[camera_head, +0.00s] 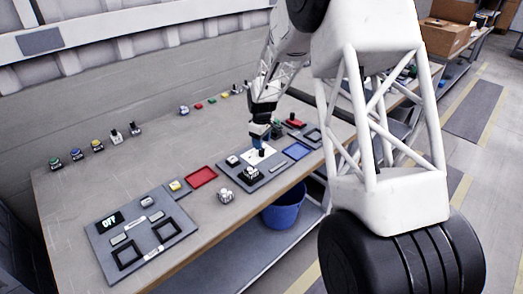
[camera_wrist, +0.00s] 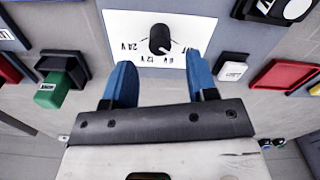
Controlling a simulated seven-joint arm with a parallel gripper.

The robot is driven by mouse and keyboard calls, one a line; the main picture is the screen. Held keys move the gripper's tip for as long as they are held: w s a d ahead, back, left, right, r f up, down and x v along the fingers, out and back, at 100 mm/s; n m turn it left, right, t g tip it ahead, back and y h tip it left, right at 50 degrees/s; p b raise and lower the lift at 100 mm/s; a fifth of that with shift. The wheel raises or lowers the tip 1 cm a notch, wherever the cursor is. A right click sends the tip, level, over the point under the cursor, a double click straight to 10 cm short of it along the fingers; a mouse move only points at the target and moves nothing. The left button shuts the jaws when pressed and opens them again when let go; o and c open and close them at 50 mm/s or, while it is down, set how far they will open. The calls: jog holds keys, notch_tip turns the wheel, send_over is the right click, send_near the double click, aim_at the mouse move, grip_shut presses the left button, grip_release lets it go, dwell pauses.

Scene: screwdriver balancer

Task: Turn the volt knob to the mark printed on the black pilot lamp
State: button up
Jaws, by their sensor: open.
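The black volt knob (camera_wrist: 160,39) sits on a white dial plate (camera_wrist: 118,24) in the wrist view. I cannot tell which mark the pointer meets. My gripper (camera_wrist: 160,62) is open, its blue fingers either side of the knob's near side, apart from it. In the head view my gripper (camera_head: 260,133) is above the white plate (camera_head: 253,158). Several small lamp-like parts stand at the back left, one dark (camera_head: 115,137); I cannot tell which is the black pilot lamp or read its mark.
A green-topped block (camera_wrist: 52,90) is left of the fingers and a white switch (camera_wrist: 231,67) right in the wrist view. In the head view, a red tray (camera_head: 201,177) and blue tray (camera_head: 297,151) flank the panel. A display panel (camera_head: 102,246) lies at front left.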

aim_at(262, 152)
jog(key=shift+f, duration=2.4)
jog(key=c, duration=0.9)
